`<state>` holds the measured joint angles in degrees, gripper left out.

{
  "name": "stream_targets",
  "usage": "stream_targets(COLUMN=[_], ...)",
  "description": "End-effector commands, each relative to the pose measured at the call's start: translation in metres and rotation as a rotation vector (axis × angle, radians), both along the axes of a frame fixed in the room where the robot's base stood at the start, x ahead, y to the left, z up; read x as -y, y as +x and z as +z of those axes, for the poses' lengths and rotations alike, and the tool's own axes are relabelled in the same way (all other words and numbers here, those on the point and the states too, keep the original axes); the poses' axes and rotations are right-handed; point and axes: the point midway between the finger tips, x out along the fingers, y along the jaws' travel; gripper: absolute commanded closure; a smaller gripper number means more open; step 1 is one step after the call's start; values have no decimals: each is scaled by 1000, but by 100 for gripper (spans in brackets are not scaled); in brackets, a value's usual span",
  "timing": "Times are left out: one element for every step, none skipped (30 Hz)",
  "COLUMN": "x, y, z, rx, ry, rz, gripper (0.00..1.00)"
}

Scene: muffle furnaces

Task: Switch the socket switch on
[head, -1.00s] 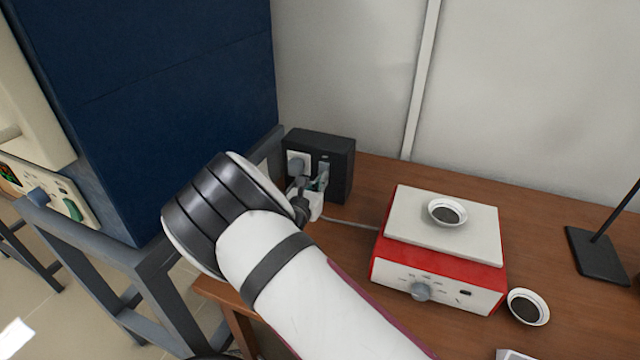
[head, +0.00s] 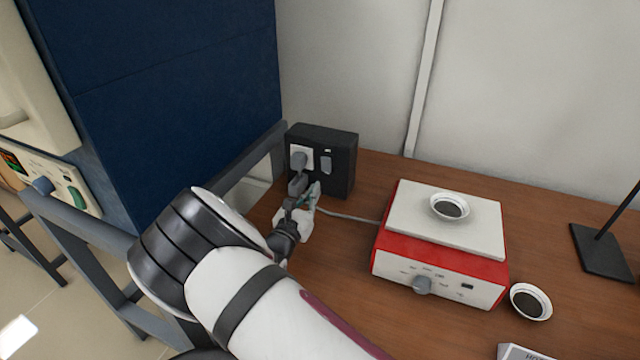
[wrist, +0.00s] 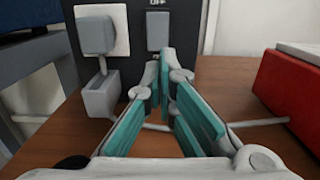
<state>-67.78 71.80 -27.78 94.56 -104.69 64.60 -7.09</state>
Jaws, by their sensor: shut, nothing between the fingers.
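The black socket box (head: 343,165) stands at the back left of the wooden table, against the wall. Its grey rocker switch (head: 326,163) is right of a white outlet (head: 308,154) with a grey plug (head: 298,160) in it. In the wrist view the switch (wrist: 157,32) is straight ahead, with "OFF" lettering above it, partly cut off by the frame. Its tilt is hard to tell. My gripper (head: 316,190) is in front of and below the switch, apart from it. In the wrist view its teal-padded fingers (wrist: 166,62) are shut and empty.
A grey block (wrist: 101,95) hangs below the plug, left of my fingers. A red and white hotplate (head: 440,245) with a small dish (head: 449,206) is to the right. A blue cabinet (head: 180,90) and grey frame stand left. Table between box and hotplate is mostly clear, crossed by a cable.

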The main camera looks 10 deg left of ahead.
Motion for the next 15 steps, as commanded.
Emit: stream_targets(x=[-4, -5, -6, -8, -9, -10, -10, -11, -12, -13, -13, -13, -13, -13, -13], y=[-13, -19, -27, -32, -37, -43, -47, -50, -55, -57, -60, -62, -63, -64, -65], z=[-1, -1, -2, -2, -3, -3, -4, -4, -5, -5, -5, -5, -5, -5, -5], rx=[-2, -1, -2, -1, 0, 0, -1, -1, -1, -1, 0, 0, 1, 1, 1], ry=[-1, -1, -1, 0, -1, -1, -1, 0, 0, 0, -1, -1, -1, -1, -1], rz=[3, 3, 2, 2, 3, 2, 1, 1, 1, 2, 1, 1, 0, 0, 0], gripper=[100, 100, 100, 100, 100, 100, 100, 100, 100, 100, 100, 100, 100, 100, 100])
